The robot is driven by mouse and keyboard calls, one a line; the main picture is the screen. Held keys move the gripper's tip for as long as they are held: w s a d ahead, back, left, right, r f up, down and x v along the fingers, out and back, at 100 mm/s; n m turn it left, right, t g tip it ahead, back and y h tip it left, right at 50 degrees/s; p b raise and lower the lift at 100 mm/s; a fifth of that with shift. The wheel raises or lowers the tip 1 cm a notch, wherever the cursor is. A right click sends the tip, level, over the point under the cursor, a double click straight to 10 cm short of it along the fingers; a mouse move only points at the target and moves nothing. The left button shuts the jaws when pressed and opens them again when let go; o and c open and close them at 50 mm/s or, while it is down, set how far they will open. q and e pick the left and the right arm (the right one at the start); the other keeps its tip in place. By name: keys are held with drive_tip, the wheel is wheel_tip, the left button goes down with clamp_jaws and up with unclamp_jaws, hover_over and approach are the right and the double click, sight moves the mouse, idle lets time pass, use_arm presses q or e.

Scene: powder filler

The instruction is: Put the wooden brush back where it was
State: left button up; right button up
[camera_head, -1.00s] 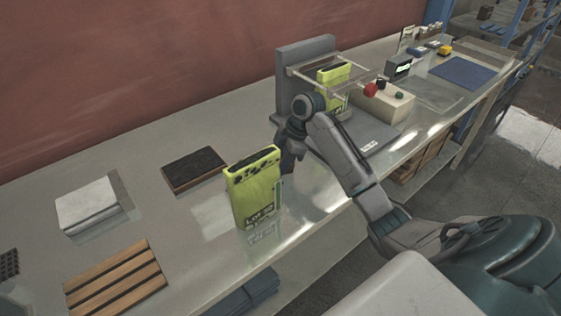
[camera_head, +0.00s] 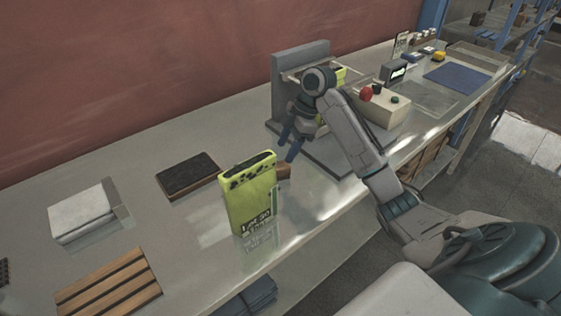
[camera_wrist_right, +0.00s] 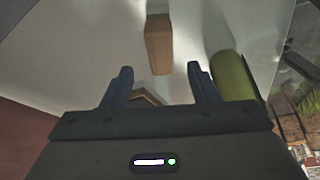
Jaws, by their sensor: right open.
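The brown wooden brush (camera_head: 284,171) lies on the bench just behind and to the right of the yellow-green bag, which hides part of it. In the right wrist view the brush (camera_wrist_right: 158,43) lies ahead of the fingers, between their lines and apart from them. My right gripper (camera_head: 287,146) is open and empty, raised above the bench to the right of the bag and close above the brush. Its two blue fingers (camera_wrist_right: 163,84) show spread in the wrist view. My left gripper is out of view.
The yellow-green bag (camera_head: 250,196) stands upright near the front edge. A brown block with a dark top (camera_head: 187,174), a white block (camera_head: 80,211) and a slatted wooden rack (camera_head: 110,284) are to its left. A grey machine (camera_head: 302,62) with a control box (camera_head: 380,108) stands right.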

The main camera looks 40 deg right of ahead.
use_arm(q)
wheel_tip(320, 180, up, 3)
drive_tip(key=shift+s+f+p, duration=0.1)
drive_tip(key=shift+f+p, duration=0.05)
drive_tip(key=shift+p, duration=0.6)
use_arm(e)
drive_tip(key=v, duration=0.4)
drive_tip(key=shift+a, duration=0.1)
drive_tip(key=shift+r, duration=0.1)
